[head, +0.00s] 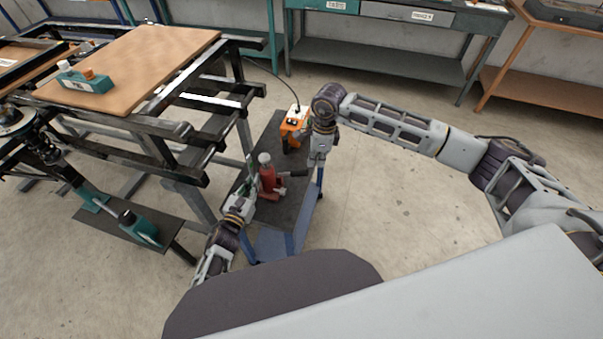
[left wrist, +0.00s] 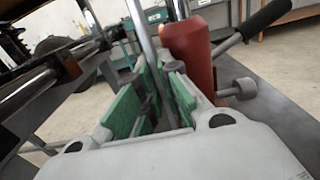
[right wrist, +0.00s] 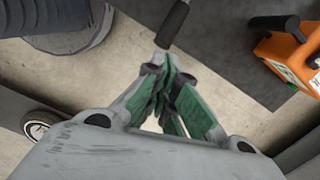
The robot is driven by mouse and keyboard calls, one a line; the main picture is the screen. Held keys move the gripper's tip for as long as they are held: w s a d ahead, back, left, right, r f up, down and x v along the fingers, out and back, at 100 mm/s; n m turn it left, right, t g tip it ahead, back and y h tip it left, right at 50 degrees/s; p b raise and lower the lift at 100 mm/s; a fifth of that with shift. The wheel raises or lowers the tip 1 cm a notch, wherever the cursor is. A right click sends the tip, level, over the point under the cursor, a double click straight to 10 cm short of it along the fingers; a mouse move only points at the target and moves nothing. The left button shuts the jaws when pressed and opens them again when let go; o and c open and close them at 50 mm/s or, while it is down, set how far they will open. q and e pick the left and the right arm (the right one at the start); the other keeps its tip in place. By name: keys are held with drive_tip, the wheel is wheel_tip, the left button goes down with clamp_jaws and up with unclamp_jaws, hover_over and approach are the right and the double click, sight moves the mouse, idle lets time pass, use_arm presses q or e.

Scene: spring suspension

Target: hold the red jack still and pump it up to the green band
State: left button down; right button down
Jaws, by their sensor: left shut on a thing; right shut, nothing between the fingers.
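The red jack (head: 268,181) stands upright on the dark top of a small blue-legged stand; its red body also shows in the left wrist view (left wrist: 192,58). Its black-gripped lever (head: 297,173) sticks out to the right. My left gripper (head: 249,190) is at the jack's left side. In the left wrist view its green pads (left wrist: 158,95) are shut on a slim metal rod (left wrist: 142,38) beside the red body. My right gripper (right wrist: 170,65) is shut and empty. Its tips are close to the lever's black grip (right wrist: 173,24); contact cannot be told.
An orange device (head: 294,124) with a cable stands on the stand's far end. A steel frame table with a wooden board (head: 140,62) is at the left. A low dark shelf (head: 120,215) holds a teal bottle-like part. The floor at the right is clear.

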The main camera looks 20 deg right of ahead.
drive_tip(key=shift+d+r, duration=0.2)
drive_tip(key=shift+r, duration=2.2)
use_arm(q)
drive_tip(key=c, duration=1.5)
unclamp_jaws()
use_arm(e)
drive_tip(key=shift+a, duration=0.1)
use_arm(q)
drive_tip(key=shift+s, duration=0.1)
drive_tip(key=shift+v, duration=5.9)
drive_tip(key=shift+a, duration=0.1)
drive_tip(key=shift+n, duration=0.3)
